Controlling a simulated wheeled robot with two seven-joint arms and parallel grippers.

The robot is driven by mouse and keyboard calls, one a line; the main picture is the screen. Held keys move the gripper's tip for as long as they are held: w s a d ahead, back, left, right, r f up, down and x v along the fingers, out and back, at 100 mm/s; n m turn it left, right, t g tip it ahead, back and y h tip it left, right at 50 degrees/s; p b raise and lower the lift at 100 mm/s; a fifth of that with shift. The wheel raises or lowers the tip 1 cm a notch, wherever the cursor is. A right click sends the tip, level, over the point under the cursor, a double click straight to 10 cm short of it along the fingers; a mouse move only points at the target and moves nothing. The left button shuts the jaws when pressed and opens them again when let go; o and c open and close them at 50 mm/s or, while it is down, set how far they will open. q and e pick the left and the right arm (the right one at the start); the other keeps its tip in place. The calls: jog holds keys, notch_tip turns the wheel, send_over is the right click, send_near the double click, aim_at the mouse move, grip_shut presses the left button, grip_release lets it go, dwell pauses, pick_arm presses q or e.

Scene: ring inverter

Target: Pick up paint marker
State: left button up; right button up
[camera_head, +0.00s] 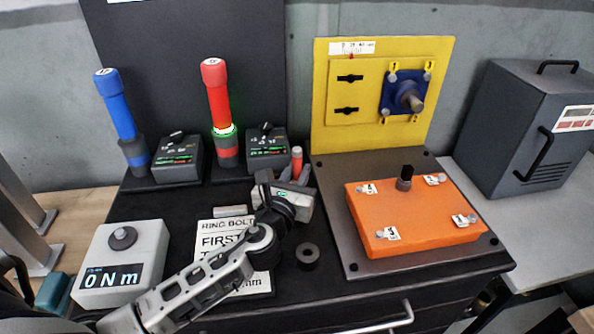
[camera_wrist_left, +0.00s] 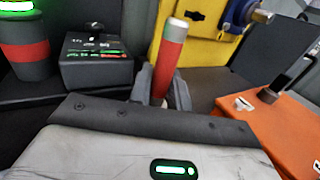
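The paint marker (camera_head: 297,161) is a small red cylinder with a pale tip. It stands roughly upright at my left gripper, right of the two dark switch boxes in the head view. In the left wrist view the marker (camera_wrist_left: 167,58) rises between the two grey fingers of my left gripper (camera_wrist_left: 161,88), which sit close against it on both sides. In the head view my left gripper (camera_head: 296,173) reaches in from the lower left, its fingers around the marker's lower part. The marker's lower end is hidden by the gripper. My right gripper is not in view.
A blue handled tool (camera_head: 117,105) and a red one (camera_head: 217,95) stand at the back. A torque display (camera_head: 122,265), a printed card (camera_head: 215,238) and a black ring (camera_head: 307,255) lie in front. An orange block (camera_head: 415,215) on a plate and a yellow panel (camera_head: 435,80) are at right.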

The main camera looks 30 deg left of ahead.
pick_arm(q)
jog(key=shift+c, duration=0.9)
jog(key=shift+r, duration=0.1)
